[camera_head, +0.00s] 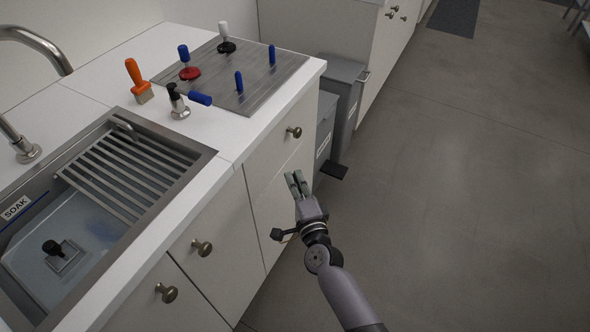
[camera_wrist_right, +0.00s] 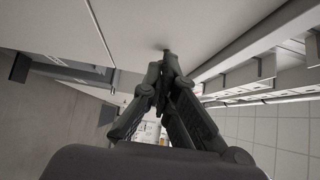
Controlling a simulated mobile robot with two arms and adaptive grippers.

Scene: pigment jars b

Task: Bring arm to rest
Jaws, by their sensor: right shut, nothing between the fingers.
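My right gripper (camera_head: 297,184) is in front of the white cabinet drawers, beside the counter and below its top, with its fingers pointing up and away in the head view. In the right wrist view the fingers (camera_wrist_right: 168,62) come together at the tips with nothing between them. The white cabinet front (camera_head: 275,190) is close to the gripper; I cannot tell the exact gap. My left gripper is not in view.
The counter holds a grey board (camera_head: 235,75) with several coloured-handled tools, an orange-handled scraper (camera_head: 138,80) and a sink (camera_head: 205,158) with a rack. Drawer knobs (camera_head: 202,247) stick out. Grey bins (camera_head: 343,85) stand beyond the cabinet. The floor (camera_head: 460,200) at right is clear.

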